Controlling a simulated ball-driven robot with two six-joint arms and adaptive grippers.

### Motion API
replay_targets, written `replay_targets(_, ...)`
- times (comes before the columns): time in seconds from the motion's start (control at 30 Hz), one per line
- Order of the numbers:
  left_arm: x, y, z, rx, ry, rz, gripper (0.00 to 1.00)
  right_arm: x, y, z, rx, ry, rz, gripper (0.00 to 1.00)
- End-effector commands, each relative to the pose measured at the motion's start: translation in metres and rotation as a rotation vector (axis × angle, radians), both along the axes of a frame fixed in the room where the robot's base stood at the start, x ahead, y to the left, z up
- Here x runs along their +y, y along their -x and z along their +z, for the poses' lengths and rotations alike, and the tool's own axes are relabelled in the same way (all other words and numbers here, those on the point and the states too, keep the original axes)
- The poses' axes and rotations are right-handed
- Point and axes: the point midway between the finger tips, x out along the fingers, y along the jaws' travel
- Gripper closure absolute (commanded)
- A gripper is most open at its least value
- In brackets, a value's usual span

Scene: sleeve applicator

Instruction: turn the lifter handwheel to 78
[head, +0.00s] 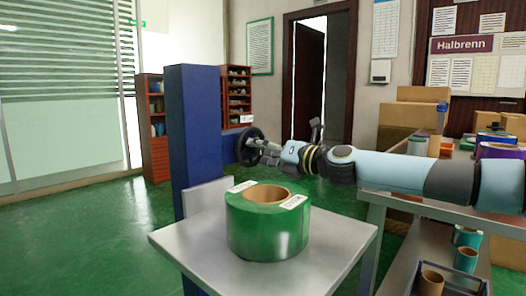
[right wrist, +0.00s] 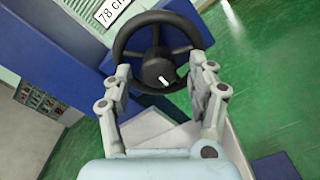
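The black handwheel (head: 248,147) stands out from the right side of the blue column (head: 190,130) in the head view. In the right wrist view the handwheel (right wrist: 154,66) shows dark spokes, a round hub and a small white mark on the hub. My right gripper (head: 270,152) is at the wheel. In the right wrist view its fingers (right wrist: 162,76) are spread apart, overlapping the lower rim on both sides of the hub. I cannot tell whether they touch the rim. A white sign reading 78 and cut-off letters (right wrist: 108,13) is above the wheel. My left gripper is out of view.
A green roll (head: 267,232) with two white labels lies on the grey lifter table (head: 340,246) below my right arm. A workbench (head: 415,205) with rolls and boxes stands at the right. Green floor (head: 90,235) is open at the left.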

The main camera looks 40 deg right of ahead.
Motion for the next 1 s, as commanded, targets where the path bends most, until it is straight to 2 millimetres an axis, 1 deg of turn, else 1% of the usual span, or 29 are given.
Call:
replay_targets(0.27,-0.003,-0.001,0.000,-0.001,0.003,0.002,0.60,0.000,0.000,0.003,-0.003,0.002,-0.001,0.41)
replay_targets(0.43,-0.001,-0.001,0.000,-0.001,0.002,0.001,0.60,-0.001,0.000,0.014,-0.006,0.002,0.001,0.41)
replay_targets(0.57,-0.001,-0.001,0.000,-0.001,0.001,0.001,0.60,0.000,0.000,0.029,-0.002,0.004,0.001,0.41)
replay_targets(0.6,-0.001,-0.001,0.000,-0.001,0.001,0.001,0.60,0.000,-0.001,0.041,-0.003,0.011,0.003,0.41)
replay_targets(0.7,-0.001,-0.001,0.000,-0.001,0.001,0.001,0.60,0.001,0.000,0.064,-0.001,0.013,0.004,0.41)
replay_targets(0.8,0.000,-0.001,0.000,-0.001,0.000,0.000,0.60,0.001,0.000,0.081,-0.002,0.010,0.004,0.41)
replay_targets(1.0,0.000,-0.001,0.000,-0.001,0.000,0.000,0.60,0.000,0.000,0.096,-0.001,0.006,0.000,0.41)
